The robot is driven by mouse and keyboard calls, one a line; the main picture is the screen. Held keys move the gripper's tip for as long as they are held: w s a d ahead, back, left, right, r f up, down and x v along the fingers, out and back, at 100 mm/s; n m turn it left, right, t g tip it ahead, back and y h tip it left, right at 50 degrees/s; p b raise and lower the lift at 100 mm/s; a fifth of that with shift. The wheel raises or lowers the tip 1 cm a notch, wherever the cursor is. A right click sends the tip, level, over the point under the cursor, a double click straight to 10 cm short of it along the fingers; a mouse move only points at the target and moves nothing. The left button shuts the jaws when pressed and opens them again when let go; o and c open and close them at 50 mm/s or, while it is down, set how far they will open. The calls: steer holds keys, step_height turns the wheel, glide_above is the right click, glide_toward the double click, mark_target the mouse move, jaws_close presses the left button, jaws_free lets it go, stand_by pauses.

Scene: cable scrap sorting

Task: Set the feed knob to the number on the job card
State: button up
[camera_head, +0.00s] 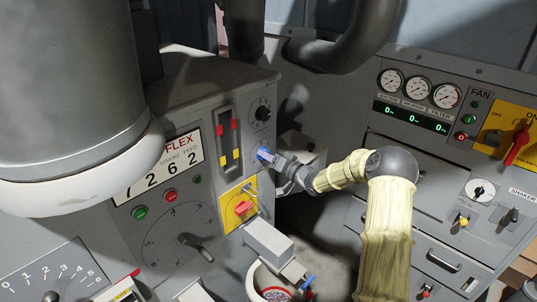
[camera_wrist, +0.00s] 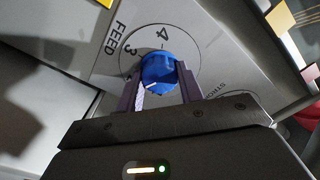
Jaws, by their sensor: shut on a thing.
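The feed knob (camera_wrist: 158,72) is blue and sits on a round pale dial marked "FEED" in the wrist view. The digits 3 and 4 show on the dial beyond the knob; other digits are hidden. A short white mark shows on the knob's near side, towards the lower left. My gripper (camera_head: 274,158) has its two dark fingers on either side of the knob and is shut on it. In the head view the knob (camera_head: 263,154) shows as a small blue spot at the fingertips. I cannot make out a job card with a readable number.
A grey machine front carries two sliders (camera_head: 229,142), a black dial (camera_head: 262,112), a yellow panel with a red switch (camera_head: 243,208) and a larger dial (camera_head: 178,248). A grey box (camera_head: 268,241) juts out below my gripper. A gauge panel (camera_head: 418,92) stands at right.

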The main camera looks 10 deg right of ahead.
steer(key=shift+m, duration=0.3)
steer(key=o, duration=1)
steer(key=b+v, duration=0.4)
steer(key=v, duration=1.3)
steer(key=shift+d+b, duration=0.15)
steer(key=shift+b, duration=0.2)
steer(key=shift+s, duration=0.1)
